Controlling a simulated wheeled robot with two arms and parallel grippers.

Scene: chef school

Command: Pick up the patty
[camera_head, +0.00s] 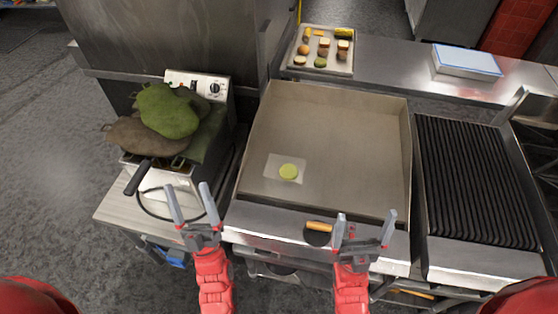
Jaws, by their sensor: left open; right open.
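My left gripper (188,188) is open and empty, left of the griddle and in front of the fryer. My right gripper (366,214) is open and empty over the griddle's front edge, to the right of and nearer than the disc.
A fryer (205,86) stands at left, with green and brown cloth-like items (167,112) heaped on it and a dark handle (138,177) sticking out. A ribbed grill (475,180) is at right. Behind are a tray (327,69) of several small foods and a blue-white box (467,60).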

